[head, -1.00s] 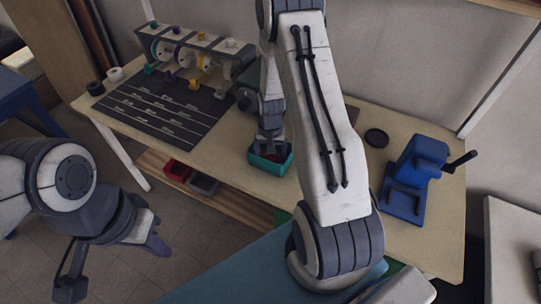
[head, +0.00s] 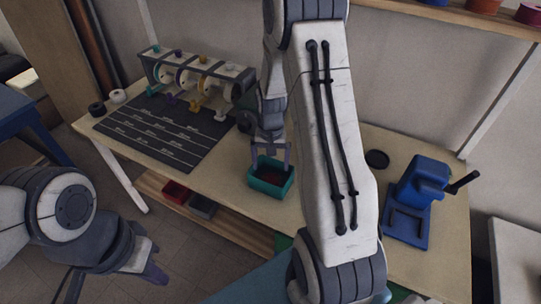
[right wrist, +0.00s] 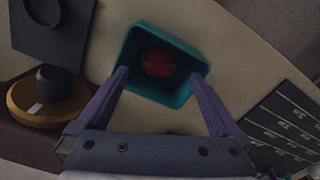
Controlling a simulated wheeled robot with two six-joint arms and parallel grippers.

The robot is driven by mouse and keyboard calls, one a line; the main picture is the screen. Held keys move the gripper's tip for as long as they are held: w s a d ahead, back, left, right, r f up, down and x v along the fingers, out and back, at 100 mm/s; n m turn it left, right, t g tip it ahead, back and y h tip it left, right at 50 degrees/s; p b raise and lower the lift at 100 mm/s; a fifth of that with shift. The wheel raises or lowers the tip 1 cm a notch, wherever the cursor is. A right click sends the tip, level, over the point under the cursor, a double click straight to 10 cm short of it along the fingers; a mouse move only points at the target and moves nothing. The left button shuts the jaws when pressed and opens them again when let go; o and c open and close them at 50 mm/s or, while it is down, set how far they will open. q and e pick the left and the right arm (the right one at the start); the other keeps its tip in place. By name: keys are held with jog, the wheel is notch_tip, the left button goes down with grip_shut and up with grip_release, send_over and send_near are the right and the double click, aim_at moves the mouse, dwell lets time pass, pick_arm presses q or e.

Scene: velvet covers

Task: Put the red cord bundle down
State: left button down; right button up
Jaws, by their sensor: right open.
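The red cord bundle (right wrist: 158,62) lies on the floor of a teal bin (right wrist: 127,82) in the right wrist view. In the head view it is a small dark red patch (head: 272,179) inside the teal bin (head: 270,190) on the bench. My right gripper (head: 270,160) is above the bin, pointing down. Its fingers are apart and empty, and in the right wrist view (right wrist: 160,85) they frame the bin with the bundle between and beyond them. My left gripper (head: 115,280) hangs at lower left, away from the bench, with its fingers apart and nothing visible between them.
A dark lined mat (head: 160,130) and a rack of spools (head: 195,78) are left of the bin. A blue device with a black handle (head: 415,200) and a black disc (head: 377,159) stand right. Red and grey bins (head: 201,206) sit on the lower shelf.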

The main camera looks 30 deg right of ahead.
jog(key=s+a+r+n, duration=0.4)
jog(key=a+r, duration=0.2)
jog(key=a, duration=0.3)
jog(key=s+a+r+n, duration=0.3)
jog(key=a+r, duration=0.3)
jog(key=a, duration=0.4)
jog(key=s+a+r+n, duration=0.1)
jog(key=s+a+n, duration=0.2)
jog(key=s, duration=0.4)
jog(key=s+a+r+n+y, duration=0.1)
jog(key=s+a+n, duration=0.3)
jog(key=s, duration=0.4)
jog(key=shift+r+n, duration=0.4)
jog(key=shift+r, duration=0.35)
